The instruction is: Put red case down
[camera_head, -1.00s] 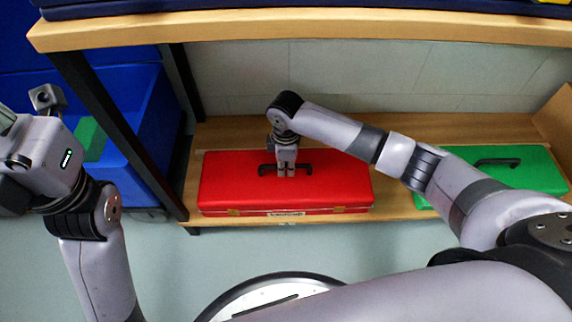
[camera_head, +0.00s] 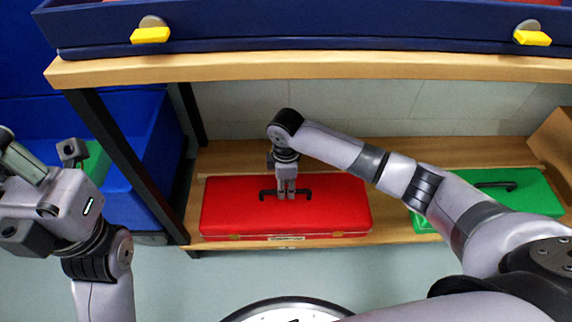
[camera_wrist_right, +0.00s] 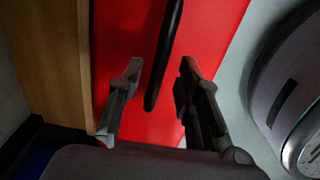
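The red case (camera_head: 330,211) lies flat on the lower wooden shelf, with its black handle (camera_head: 303,192) on top. My right gripper (camera_head: 287,197) points down at the handle from above. In the right wrist view my right gripper (camera_wrist_right: 158,80) has its fingers apart. The black handle (camera_wrist_right: 165,55) passes between them with a gap on each side, over the red lid (camera_wrist_right: 215,25). My left gripper (camera_head: 22,165) is at the left edge, away from the case, and its fingertips do not show clearly.
A green case (camera_head: 520,198) lies right of the red one, partly behind my right arm. The upper wooden shelf (camera_head: 320,68) overhangs and carries a blue tray (camera_head: 330,25) with yellow clips. A black post (camera_head: 125,165) and blue bins (camera_head: 158,135) stand at left.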

